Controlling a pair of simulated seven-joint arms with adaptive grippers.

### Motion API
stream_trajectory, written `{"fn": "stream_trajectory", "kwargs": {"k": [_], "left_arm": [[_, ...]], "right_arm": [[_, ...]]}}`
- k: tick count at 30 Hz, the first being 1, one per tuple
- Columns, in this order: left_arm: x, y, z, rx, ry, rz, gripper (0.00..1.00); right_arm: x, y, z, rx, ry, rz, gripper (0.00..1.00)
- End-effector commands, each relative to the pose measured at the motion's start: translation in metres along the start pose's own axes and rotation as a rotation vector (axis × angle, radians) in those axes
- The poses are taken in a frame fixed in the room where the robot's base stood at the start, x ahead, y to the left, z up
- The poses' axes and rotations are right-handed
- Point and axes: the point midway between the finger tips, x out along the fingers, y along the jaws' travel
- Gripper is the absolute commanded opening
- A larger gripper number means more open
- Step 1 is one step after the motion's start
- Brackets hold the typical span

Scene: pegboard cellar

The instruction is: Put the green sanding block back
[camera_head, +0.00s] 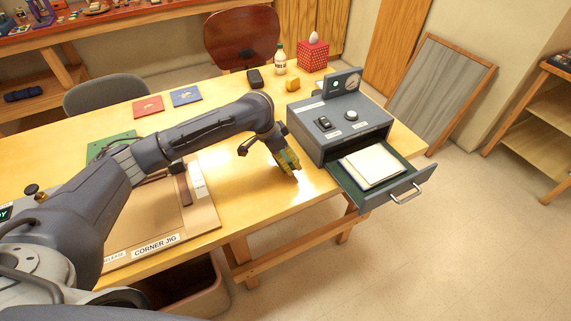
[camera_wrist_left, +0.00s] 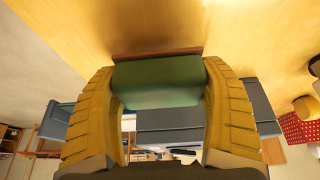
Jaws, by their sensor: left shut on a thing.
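My left gripper (camera_head: 287,163) points down over the bare yellow table, left of the grey drawer unit (camera_head: 318,137). In the left wrist view the gripper (camera_wrist_left: 157,72) is shut on the green sanding block (camera_wrist_left: 158,82), with a yellow ribbed finger on each side. A reddish-brown layer shows along the block's far edge. The block is mostly hidden by the fingers in the head view. It is at or just above the tabletop; I cannot tell whether it touches. My right gripper is not in view.
The unit's drawer (camera_head: 424,181) is pulled out, with pale sheets (camera_head: 373,165) inside. A corner jig board (camera_head: 205,216) lies left of the gripper. A black object (camera_head: 255,78), yellow piece (camera_head: 292,85), bottle (camera_head: 279,62) and red dotted box (camera_head: 313,53) stand behind.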

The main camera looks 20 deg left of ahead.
Motion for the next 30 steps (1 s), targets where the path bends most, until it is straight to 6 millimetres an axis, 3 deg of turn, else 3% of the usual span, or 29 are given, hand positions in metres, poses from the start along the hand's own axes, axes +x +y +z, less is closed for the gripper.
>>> {"fn": "stream_trajectory", "kwargs": {"k": [9, 21, 22, 27, 30], "left_arm": [[0.030, 0.000, 0.013, -0.001, -0.001, 0.001, 0.46], [0.033, 0.000, 0.014, 0.000, -0.001, 0.001, 0.46], [0.033, 0.000, 0.014, 0.000, -0.001, 0.001, 0.81], [0.033, 0.000, 0.014, 0.000, -0.001, 0.001, 1.00], [0.033, 0.000, 0.014, 0.000, -0.001, 0.001, 1.00]], "right_arm": [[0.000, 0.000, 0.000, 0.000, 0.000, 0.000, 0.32], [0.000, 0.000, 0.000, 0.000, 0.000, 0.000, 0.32], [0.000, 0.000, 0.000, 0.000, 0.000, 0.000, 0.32], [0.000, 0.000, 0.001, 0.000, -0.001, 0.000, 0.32], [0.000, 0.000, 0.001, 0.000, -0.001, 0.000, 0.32]]}}
